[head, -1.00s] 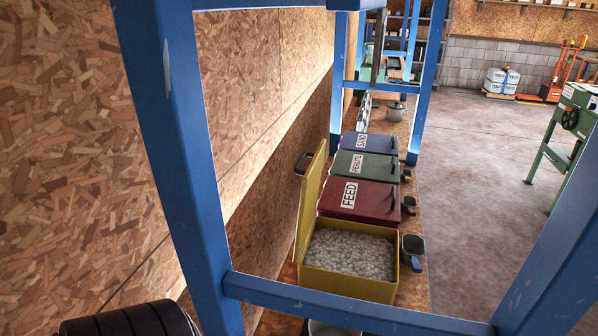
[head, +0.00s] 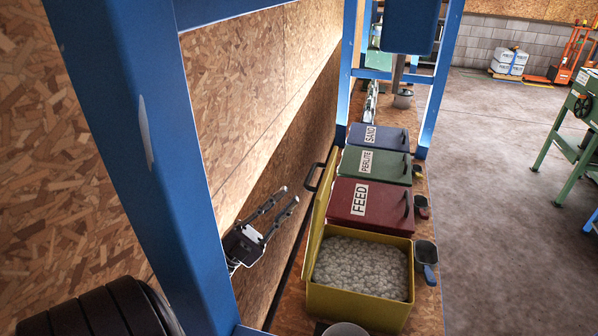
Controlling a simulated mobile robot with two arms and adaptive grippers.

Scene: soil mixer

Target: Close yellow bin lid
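The yellow bin (head: 357,307) is open on the bench and full of whitish, pebble-like material. Its yellow lid (head: 319,213) stands nearly upright on the bin's left side, with a dark handle (head: 313,177) on the wall side. My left gripper (head: 288,197) is between the board wall and the lid, left of the lid. Its two fingers point up and right with a gap between them, and they look empty. The gripper appears apart from the lid. My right gripper is not in view.
Closed red FEED (head: 375,200), green PERLITE (head: 386,162) and blue SAND (head: 388,136) bins stand behind the yellow one. A scoop (head: 426,256) lies to its right. A blue frame post (head: 150,140) rises at left.

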